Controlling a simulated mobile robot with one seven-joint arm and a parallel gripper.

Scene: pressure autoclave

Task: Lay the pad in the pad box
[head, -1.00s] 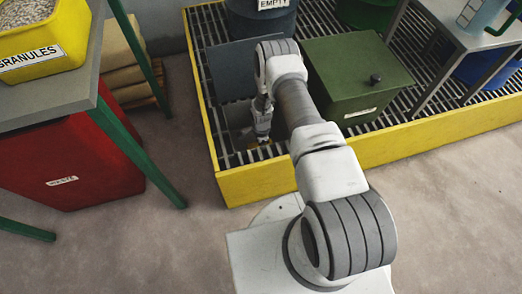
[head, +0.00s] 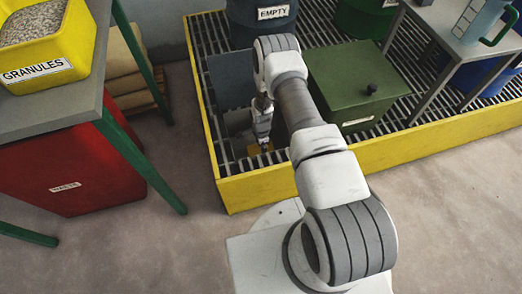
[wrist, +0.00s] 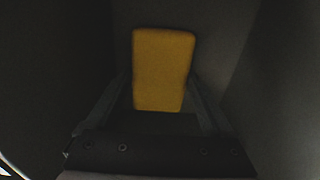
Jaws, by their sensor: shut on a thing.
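My gripper (head: 263,143) points down at the grated platform, left of the green box. The wrist view shows it shut on the yellow pad (wrist: 163,70), which lies between the two fingers. A little of the pad's yellow (head: 255,151) shows below the gripper in the head view. Dark grey walls stand close on both sides in the wrist view. What I take for the pad box (head: 236,122) is the grey box under the gripper, with a grey panel (head: 230,80) upright behind it. The arm hides part of it. I cannot tell whether the pad touches its floor.
A green lidded box (head: 355,80) stands just right of my arm. A drum labelled EMPTY (head: 262,25) is behind. The platform has a raised yellow edge (head: 420,147). A table with a yellow granules bin (head: 45,45) and a red waste bin (head: 70,165) are left.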

